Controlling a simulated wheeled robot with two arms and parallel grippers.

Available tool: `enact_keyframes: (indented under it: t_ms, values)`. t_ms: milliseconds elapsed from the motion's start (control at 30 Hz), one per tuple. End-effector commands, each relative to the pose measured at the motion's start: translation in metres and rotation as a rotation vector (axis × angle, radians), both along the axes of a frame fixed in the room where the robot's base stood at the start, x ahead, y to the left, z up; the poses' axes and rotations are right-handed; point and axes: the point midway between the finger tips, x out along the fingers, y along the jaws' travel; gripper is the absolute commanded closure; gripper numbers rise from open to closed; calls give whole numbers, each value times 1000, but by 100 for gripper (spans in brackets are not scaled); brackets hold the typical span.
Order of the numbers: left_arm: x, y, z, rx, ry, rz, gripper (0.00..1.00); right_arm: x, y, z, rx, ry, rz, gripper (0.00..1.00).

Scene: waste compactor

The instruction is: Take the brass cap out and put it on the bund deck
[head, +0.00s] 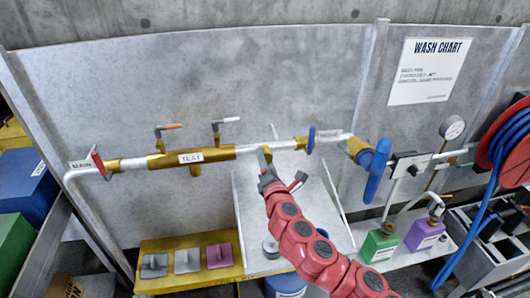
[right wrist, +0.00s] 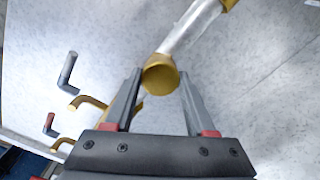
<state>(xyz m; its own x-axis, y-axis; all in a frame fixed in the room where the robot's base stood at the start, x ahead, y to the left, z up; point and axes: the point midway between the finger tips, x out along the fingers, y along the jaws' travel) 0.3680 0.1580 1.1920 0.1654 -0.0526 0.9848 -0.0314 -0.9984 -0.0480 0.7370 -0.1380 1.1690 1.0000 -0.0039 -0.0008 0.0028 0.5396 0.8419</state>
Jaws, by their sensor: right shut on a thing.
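My right gripper (head: 265,160) reaches up to the pipe line on the back wall. In the right wrist view its two fingers (right wrist: 159,88) stand on either side of the round brass cap (right wrist: 160,76) and are shut on it. The cap lines up with the end of a white pipe (right wrist: 190,32); I cannot tell whether they touch. In the head view the cap is mostly hidden by the gripper. A yellow deck (head: 160,284), which looks like the bund deck, lies low at the left. My left gripper is not in view.
Three square pieces, including a purple one (head: 219,256), stand on the yellow deck. A brass TEST valve body (head: 215,153) with small levers is left of my gripper. A blue-handled valve (head: 376,170), green bottle (head: 379,246) and purple bottle (head: 425,234) are at the right.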

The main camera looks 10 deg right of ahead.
Motion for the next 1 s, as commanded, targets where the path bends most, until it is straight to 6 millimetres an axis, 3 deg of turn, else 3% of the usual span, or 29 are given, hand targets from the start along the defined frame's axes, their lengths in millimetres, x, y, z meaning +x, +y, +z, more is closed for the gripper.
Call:
enact_keyframes:
  t_ms: [200,500,533,700,933,1000]
  values:
    - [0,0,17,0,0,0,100,0,-1,4,-157,-1,-1,100]
    - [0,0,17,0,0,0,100,0,0,2,-188,-3,-1,100]
    - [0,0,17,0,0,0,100,0,0,2,-187,-3,-1,43]
    - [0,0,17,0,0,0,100,0,0,1,-186,-2,0,12]
    - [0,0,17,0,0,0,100,0,0,0,-184,-1,0,10]
    - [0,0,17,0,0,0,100,0,0,0,-184,0,1,15]
